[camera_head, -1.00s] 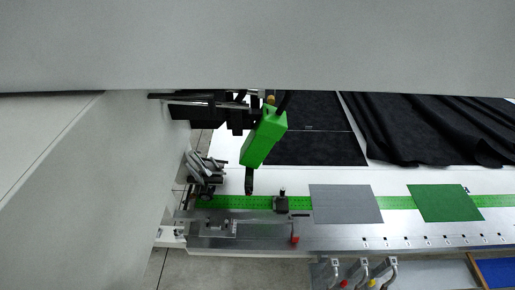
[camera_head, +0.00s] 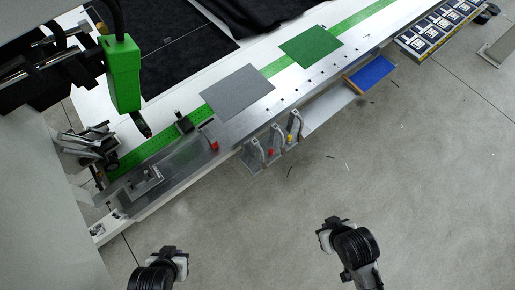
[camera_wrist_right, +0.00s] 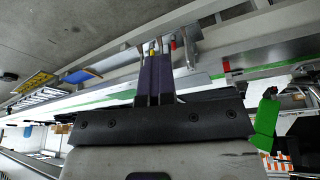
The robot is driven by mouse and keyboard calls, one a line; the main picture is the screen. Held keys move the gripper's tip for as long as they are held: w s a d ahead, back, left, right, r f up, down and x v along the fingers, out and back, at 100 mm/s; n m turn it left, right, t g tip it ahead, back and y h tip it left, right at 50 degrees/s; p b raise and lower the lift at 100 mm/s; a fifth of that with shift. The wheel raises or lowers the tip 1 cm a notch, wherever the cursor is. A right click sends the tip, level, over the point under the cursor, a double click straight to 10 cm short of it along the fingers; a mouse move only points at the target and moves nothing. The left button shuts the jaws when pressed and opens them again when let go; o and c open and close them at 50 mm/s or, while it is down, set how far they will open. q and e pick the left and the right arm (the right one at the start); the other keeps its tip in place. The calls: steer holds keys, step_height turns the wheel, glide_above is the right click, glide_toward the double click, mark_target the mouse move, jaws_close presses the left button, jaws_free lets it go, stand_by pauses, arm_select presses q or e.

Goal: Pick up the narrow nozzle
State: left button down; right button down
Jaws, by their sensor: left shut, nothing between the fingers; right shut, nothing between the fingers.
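Three hooked holders (camera_head: 276,139) stand on a small shelf at the front of the welding table, with a red piece (camera_head: 271,152) and a yellow piece (camera_head: 290,138) at them. I cannot tell which one is the narrow nozzle. In the right wrist view the holders (camera_wrist_right: 191,45) show beyond my fingertips. My left gripper (camera_head: 172,254) is shut and empty, over the floor at the bottom left. My right gripper (camera_head: 328,230) is over the floor, right of and below the holders in the picture. Its dark fingers (camera_wrist_right: 155,62) are shut and empty, apart from the holders.
A green welding head (camera_head: 123,75) hangs over the table's left end. A grey plate (camera_head: 236,91) and a green plate (camera_head: 311,46) lie on the table. A blue tray (camera_head: 371,73) sits at the front edge, right of the holders. The floor in front is clear.

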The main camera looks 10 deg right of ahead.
steer(key=c, duration=1.8)
jaws_free()
steer(key=shift+c, duration=0.2)
steer(key=o, duration=1.2)
